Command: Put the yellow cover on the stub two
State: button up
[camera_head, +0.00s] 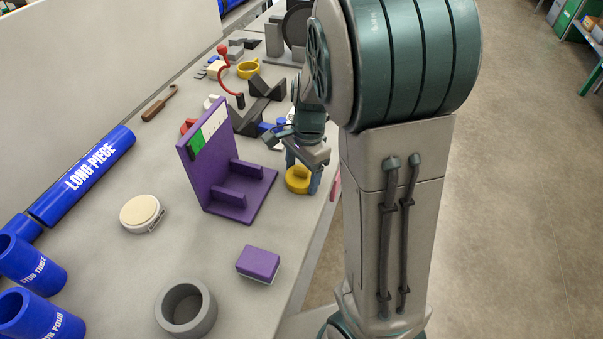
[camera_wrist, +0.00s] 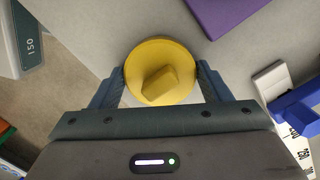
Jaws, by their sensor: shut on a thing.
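The yellow cover (camera_head: 298,180) is a round cap with a raised grip bar on top. My gripper (camera_head: 304,178) is shut on it, near the table's right edge, just right of the purple stand. In the wrist view the yellow cover (camera_wrist: 160,72) sits between the two fingers of my gripper (camera_wrist: 160,85), one finger on each side of its rim. I cannot tell whether the cover touches the table. Blue stubs marked three (camera_head: 32,264) and four (camera_head: 40,315) stand at the lower left. No stub marked two can be read; my arm hides part of the table.
A purple stand (camera_head: 222,160) rises left of my gripper. A purple block (camera_head: 258,263), a grey ring (camera_head: 186,308), a round cream-topped device (camera_head: 142,213) and a long blue pipe (camera_head: 85,175) are on the table (camera_head: 115,265). Another yellow ring (camera_head: 248,69) lies farther back.

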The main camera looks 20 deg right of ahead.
aim_at(300, 168)
jog(key=shift+r, duration=0.1)
notch_tip(300, 168, up, 4)
jog(key=shift+r, duration=0.2)
jog(key=s+d+r, duration=0.3)
jog(key=d+r, duration=0.3)
jog(key=d, duration=0.5)
jog(key=shift+s+d+r, duration=0.15)
jog(key=shift+s+r, duration=0.05)
jog(key=shift+s, duration=0.05)
